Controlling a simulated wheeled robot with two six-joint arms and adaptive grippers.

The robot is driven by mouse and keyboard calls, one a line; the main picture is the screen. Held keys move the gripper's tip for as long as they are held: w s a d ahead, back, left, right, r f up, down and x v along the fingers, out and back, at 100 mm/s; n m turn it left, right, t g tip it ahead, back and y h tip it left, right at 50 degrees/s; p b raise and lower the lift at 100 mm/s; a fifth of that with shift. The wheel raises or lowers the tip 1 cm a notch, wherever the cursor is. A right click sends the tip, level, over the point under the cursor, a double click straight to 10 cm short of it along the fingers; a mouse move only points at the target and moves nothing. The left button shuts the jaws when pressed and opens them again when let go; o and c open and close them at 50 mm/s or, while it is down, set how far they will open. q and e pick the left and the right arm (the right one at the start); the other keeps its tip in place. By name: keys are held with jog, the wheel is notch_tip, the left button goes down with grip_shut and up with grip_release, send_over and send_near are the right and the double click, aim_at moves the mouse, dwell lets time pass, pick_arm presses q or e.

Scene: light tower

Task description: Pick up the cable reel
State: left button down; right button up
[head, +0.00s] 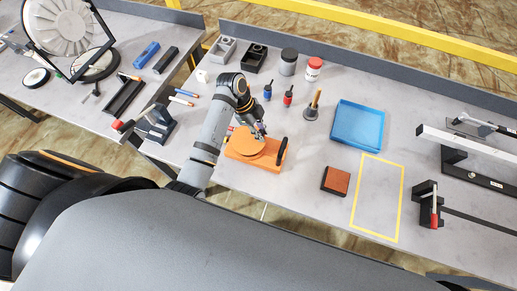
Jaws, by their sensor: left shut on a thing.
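The cable reel appears to be the orange piece (243,144) on the grey workbench, in the middle of the head view. It has a flat orange base, a lighter round disc on top and a black bar at its right end. My left arm reaches over it from the left. My left gripper (262,131) is at the far edge of the disc, shut on the orange piece. The fingertips are small and partly hidden, and I cannot tell whether the piece is lifted off the bench. My right gripper is out of view.
On the workbench (310,185), a blue tray (357,126), a brown block (335,181) and a plunger-like tool (313,106) lie to the right. Red (288,96) and blue (267,92) small bottles stand behind. A yellow outlined area (399,200) is empty.

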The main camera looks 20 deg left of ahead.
pick_arm(q)
jog(key=shift+w+r, duration=0.1)
dwell(0.5)
jog(key=shift+r, duration=0.1)
jog(key=shift+r+b, duration=0.7)
jog(key=shift+r, duration=0.2)
jog(key=r, duration=0.1)
jog(key=s+r, duration=0.1)
jog(key=shift+s+a+r+b, duration=0.2)
jog(key=shift+r+b, duration=0.1)
jog(key=shift+b, duration=0.1)
notch_tip(320, 180, up, 5)
jog(key=p, duration=0.5)
send_over(251, 148)
jog(key=s+a+r+b, duration=0.1)
jog(key=s+a+r, duration=0.1)
jog(key=s, duration=0.6)
jog(key=shift+v, duration=0.75)
